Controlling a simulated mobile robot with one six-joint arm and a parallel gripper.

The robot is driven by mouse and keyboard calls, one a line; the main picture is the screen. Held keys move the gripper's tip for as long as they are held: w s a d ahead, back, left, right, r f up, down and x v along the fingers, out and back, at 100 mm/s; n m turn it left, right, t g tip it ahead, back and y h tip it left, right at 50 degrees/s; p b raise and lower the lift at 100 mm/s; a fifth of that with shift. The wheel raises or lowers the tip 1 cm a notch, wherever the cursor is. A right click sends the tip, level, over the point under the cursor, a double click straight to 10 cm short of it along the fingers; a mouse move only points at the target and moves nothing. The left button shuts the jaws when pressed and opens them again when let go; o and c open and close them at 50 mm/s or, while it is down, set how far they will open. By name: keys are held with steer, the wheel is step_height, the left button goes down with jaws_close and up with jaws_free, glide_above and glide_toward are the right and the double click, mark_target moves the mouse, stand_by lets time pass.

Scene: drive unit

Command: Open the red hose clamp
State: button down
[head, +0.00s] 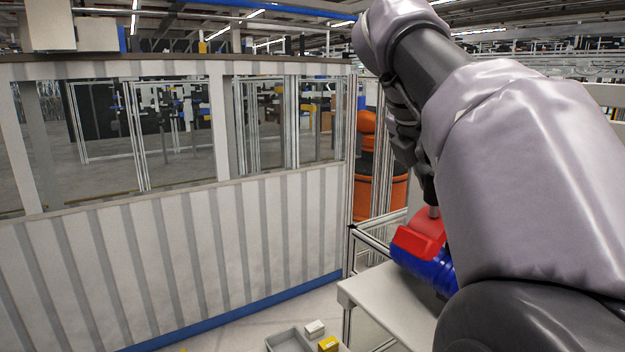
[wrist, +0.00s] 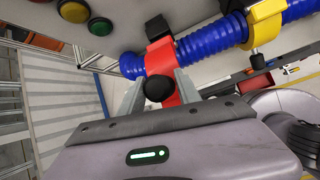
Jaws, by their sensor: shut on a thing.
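The red hose clamp (wrist: 160,57) wraps around a ribbed blue hose (wrist: 210,40) in the wrist view. A round black knob (wrist: 158,88) on the clamp faces the wrist camera. My gripper (wrist: 160,85) has one finger on each side of the knob and is shut on the clamp; the exact contact is partly hidden. In the head view the red clamp (head: 418,240) sits on the blue hose (head: 425,268), below my gripper (head: 431,208). My arm hides much of the gripper and the right part of the hose there.
A yellow clamp (wrist: 265,22) sits farther right along the hose. Red and green buttons (wrist: 75,12) are at the upper left of the wrist view. A pale table (head: 385,300) lies under the hose. A grey bin (head: 288,341) and a yellow box (head: 328,344) are below, left of the table.

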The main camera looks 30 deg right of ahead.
steer(key=shift+f, duration=0.15)
steer(key=c, duration=1.3)
jaws_free()
steer(key=shift+o, duration=1.3)
steer(key=shift+w+d, duration=0.15)
steer(key=shift+d, duration=0.05)
steer(key=v, duration=0.7)
steer(key=shift+a, duration=0.2)
